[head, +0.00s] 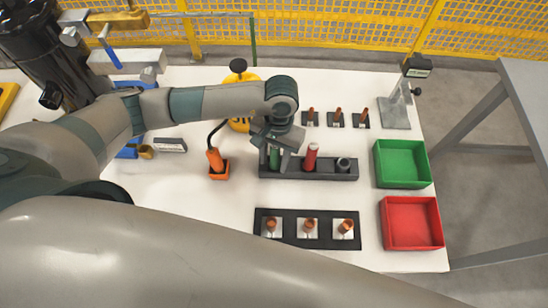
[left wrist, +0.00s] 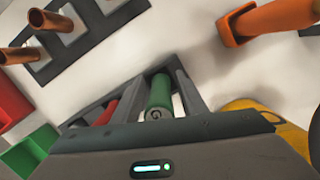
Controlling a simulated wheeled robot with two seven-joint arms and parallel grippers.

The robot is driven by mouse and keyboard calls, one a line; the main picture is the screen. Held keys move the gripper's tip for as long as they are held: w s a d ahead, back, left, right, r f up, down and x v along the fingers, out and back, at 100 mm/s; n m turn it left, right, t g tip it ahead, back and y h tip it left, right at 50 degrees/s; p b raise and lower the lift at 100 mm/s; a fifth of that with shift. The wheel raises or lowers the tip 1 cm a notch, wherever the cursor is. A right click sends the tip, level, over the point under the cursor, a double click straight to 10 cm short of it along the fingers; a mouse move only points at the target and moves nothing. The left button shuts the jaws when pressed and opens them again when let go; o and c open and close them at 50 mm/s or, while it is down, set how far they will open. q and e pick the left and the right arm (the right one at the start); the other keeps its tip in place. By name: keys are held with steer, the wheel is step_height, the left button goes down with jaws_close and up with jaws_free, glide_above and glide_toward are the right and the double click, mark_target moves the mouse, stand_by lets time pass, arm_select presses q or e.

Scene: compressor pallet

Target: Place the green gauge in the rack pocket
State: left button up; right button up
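The green gauge (head: 274,158) stands at the left end of the dark rack (head: 327,175), below my left gripper (head: 272,152). In the left wrist view the green gauge (left wrist: 159,95) lies between the two fingers, which appear to close on its far part. Whether it sits fully down in the left pocket is hidden. A red gauge (head: 311,157) stands upright in the middle pocket; it also shows partly behind a finger in the left wrist view (left wrist: 106,113). The right pocket (head: 343,164) shows a dark round shape. My right gripper is not in view.
An orange tool in a holder (head: 217,164) stands left of the rack. A black plate with copper-topped parts (head: 283,239) lies in front. Green (head: 402,182) and red (head: 412,246) bins and a grey stand (head: 396,112) are at right. A yellow object (head: 238,124) stands behind my forearm.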

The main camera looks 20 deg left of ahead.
arm_select(q)
steer(key=shift+r, duration=0.15)
steer(key=shift+r+p, duration=0.3)
steer(key=r, duration=0.3)
steer(key=w+r+p, duration=0.1)
steer(key=r, duration=0.7)
steer(key=shift+w+r+p, duration=0.1)
steer(key=shift+w+p, duration=0.2)
steer(key=shift+w, duration=0.1)
